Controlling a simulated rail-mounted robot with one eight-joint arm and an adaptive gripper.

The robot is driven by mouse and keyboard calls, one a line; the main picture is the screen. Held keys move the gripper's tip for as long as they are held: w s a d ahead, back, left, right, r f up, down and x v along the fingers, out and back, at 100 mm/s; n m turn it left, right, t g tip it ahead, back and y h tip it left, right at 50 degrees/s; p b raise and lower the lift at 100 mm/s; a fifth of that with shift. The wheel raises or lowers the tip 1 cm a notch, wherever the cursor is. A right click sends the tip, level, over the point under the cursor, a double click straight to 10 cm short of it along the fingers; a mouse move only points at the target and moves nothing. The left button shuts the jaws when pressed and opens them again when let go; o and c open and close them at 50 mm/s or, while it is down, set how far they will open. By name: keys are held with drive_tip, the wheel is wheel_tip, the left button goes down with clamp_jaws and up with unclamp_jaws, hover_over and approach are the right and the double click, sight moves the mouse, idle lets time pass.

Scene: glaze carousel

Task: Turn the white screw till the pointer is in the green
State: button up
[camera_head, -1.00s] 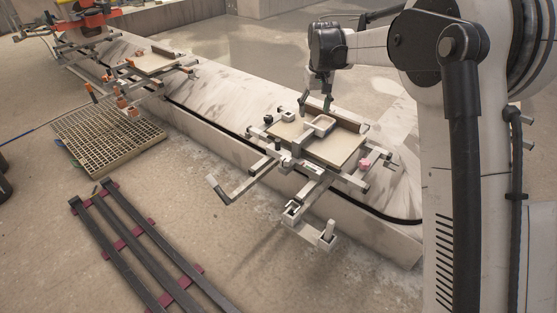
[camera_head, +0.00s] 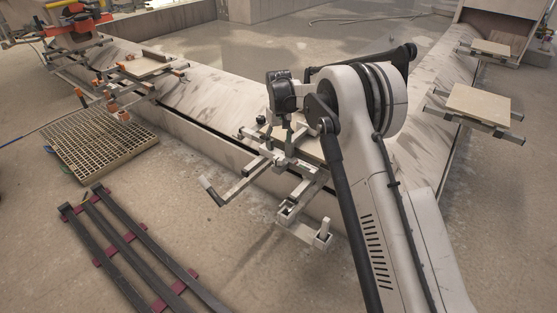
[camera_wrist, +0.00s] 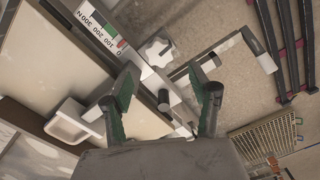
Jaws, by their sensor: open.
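The white screw (camera_wrist: 158,51) is a star-shaped knob beside a metal bar in the wrist view. I cannot make out the pointer. My gripper (camera_wrist: 161,72) is open and empty; its fingertips lie on either side of the view just below the white screw, apart from it. In the head view my gripper (camera_head: 279,136) hangs over the near fixture, and I cannot pick out the screw there.
A black knob (camera_wrist: 163,98) sits between my fingers in the wrist view. A crank-like arm (camera_head: 228,186) sticks out from the fixture. A grating (camera_head: 98,140) and dark rails (camera_head: 135,245) lie on the floor at left.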

sight(279, 157)
wheel_tip(279, 157, down, 8)
drive_tip(key=shift+r+b, duration=0.1)
drive_tip(key=shift+b, duration=0.8)
drive_tip(key=shift+c, duration=0.5)
drive_tip(key=c, duration=1)
drive_tip(key=shift+c, duration=0.2)
drive_tip(key=shift+m, duration=0.3)
drive_tip(key=m, duration=0.3)
drive_tip(key=shift+d+m, duration=0.1)
drive_tip(key=shift+m, duration=2.4)
